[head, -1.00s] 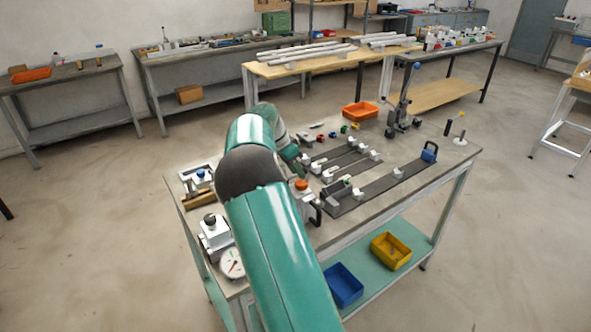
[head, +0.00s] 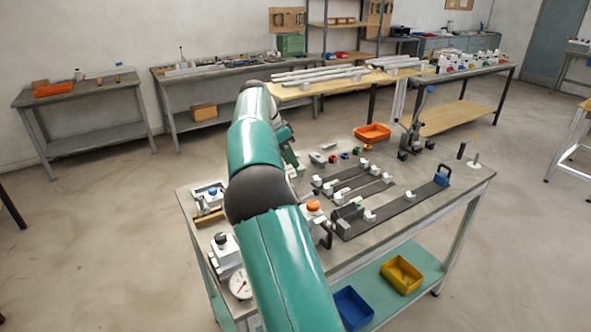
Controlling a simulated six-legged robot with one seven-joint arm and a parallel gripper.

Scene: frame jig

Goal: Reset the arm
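My teal arm reaches from the bottom of the head view up over the left part of the workbench (head: 418,216). Its upper links are raised and bent at dark joints. My gripper is hidden behind the arm links; only a small teal and grey piece of the arm's far end shows to the right of the upper link. I cannot see the fingers or whether they hold anything. Dark jig rails (head: 404,206) with white blocks lie on the bench to the right of the arm.
An orange bin (head: 372,133) and a dark upright stand (head: 411,138) are at the bench's back. A dial gauge (head: 240,285) and a white fixture (head: 226,253) stand close left of the arm. Blue (head: 352,308) and yellow (head: 402,274) bins sit on the lower shelf.

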